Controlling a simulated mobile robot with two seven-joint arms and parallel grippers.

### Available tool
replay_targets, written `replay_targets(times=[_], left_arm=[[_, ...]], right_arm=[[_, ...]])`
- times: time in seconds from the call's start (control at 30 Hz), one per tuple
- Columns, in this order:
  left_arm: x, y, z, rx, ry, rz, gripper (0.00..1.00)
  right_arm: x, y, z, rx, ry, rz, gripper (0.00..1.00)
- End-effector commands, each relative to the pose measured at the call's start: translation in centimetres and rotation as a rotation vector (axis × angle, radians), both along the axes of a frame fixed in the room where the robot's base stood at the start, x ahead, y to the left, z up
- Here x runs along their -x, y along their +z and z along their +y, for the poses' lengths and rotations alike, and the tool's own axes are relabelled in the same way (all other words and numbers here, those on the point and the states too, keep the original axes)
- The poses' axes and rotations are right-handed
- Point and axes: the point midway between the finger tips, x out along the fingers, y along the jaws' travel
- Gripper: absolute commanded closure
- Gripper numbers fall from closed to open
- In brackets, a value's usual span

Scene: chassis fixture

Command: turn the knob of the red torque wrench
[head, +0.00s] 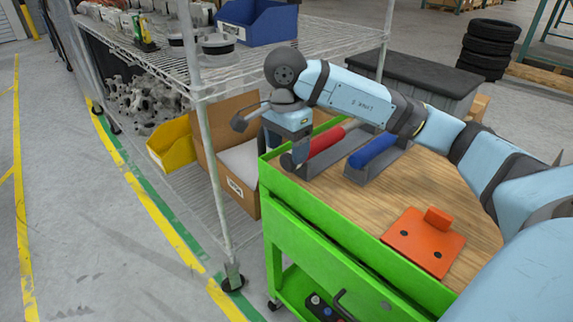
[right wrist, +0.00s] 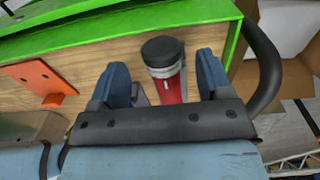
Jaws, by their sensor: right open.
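The red torque wrench (head: 327,140) lies in a grey holder on the wooden top of a green cart in the head view. In the right wrist view its red body (right wrist: 171,88) and dark round end knob (right wrist: 162,50) show, with a light grey ring between them. My right gripper (head: 292,150) is at the wrench's near-left end. In the right wrist view, my right gripper (right wrist: 161,65) is open, with one blue finger on each side of the wrench and visible gaps between. My left gripper is not in view.
A blue wrench (head: 373,150) lies in a grey holder beside the red one. An orange plate (head: 424,243) with a raised block lies nearer on the cart (head: 330,235). A wire shelf (head: 165,62) with bins stands beyond. The wooden top between plate and holders is clear.

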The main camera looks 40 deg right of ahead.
Motion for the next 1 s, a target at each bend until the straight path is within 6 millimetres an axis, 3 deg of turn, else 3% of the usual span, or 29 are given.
replay_targets(times=[0.03,0.2,0.57,0.6,0.67,0.8,1.0], left_arm=[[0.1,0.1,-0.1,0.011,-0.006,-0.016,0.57],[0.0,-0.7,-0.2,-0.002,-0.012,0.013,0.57],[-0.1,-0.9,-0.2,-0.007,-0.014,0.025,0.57],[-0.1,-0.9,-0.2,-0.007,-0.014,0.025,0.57],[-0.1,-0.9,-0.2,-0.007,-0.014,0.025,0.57],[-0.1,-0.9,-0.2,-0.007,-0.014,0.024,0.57],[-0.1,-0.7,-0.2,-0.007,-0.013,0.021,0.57]], right_arm=[[0.1,-1.1,0.0,0.0,0.0,0.001,0.28],[0.1,-2.9,0.0,0.0,-0.001,0.001,0.28],[0.1,-3.4,0.0,0.0,0.0,0.0,0.28],[0.1,-3.4,0.0,0.0,0.0,0.0,0.3],[0.1,-3.4,0.0,0.0,0.0,0.0,0.44],[0.1,-3.4,0.0,0.0,0.0,0.0,0.76],[0.1,-3.3,0.0,0.0,0.0,0.006,0.78]])
